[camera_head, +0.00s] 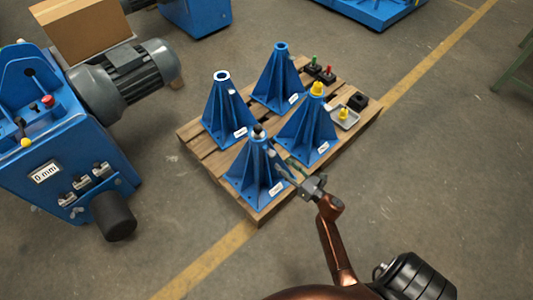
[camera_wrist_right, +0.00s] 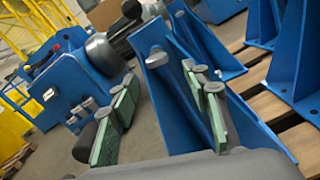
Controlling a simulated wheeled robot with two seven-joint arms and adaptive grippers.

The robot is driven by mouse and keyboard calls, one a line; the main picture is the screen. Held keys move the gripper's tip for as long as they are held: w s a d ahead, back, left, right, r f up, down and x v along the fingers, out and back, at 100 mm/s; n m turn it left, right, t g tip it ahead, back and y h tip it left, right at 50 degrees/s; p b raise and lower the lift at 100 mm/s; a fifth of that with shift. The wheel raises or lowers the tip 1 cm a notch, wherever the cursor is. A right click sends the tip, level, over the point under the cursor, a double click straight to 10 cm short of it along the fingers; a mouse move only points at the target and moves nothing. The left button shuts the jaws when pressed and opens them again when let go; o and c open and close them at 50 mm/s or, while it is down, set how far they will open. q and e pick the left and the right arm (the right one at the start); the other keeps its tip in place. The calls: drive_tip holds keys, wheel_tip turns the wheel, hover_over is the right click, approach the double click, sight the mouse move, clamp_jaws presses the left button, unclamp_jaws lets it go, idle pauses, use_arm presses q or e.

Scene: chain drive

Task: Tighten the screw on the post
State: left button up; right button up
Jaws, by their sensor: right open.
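Four blue posts stand on a wooden pallet (camera_head: 190,135). The front post (camera_head: 250,172) has a dark piece (camera_head: 258,131) at its top. The right post (camera_head: 305,130) has a yellow top (camera_head: 317,89); the two rear posts (camera_head: 222,108) (camera_head: 277,82) show ring-like tops. My right gripper (camera_head: 284,168) is open beside the front post's right face. In the wrist view its green-padded fingers (camera_wrist_right: 158,80) are spread, with a blue post (camera_wrist_right: 172,95) beyond them. A grey cylinder (camera_wrist_right: 156,56), possibly the screw, juts from that post near its top. Contact cannot be told. My left gripper is out of view.
A blue machine (camera_head: 75,215) with a grey motor (camera_head: 125,80) and a "0 mm" display (camera_head: 45,172) stands left. A tray (camera_head: 344,118) with a yellow piece, a black block (camera_head: 358,101) and red and green pieces (camera_head: 328,73) sit at the pallet's right.

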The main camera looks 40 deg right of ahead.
sight(275, 155)
drive_tip(key=shift+w+r+n, duration=0.35)
drive_tip(key=shift+w+n, duration=0.15)
drive_tip(key=shift+n, duration=0.2)
drive_tip(key=w, duration=0.2)
drive_tip(key=w+b, duration=0.1)
drive_tip(key=w, duration=0.1)
drive_tip(key=w+b, duration=0.1)
drive_tip(key=w, duration=0.1)
drive_tip(key=shift+a, duration=0.25)
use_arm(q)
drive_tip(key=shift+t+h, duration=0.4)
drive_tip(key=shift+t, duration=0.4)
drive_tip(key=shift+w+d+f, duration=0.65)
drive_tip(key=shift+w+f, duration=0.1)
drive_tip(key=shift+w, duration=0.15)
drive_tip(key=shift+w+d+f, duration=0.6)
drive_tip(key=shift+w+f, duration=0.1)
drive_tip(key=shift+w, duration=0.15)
use_arm(e)
drive_tip(key=shift+w, duration=0.6)
drive_tip(key=shift+c, duration=0.4)
drive_tip(key=shift+r, duration=0.1)
drive_tip(key=c, duration=1.1)
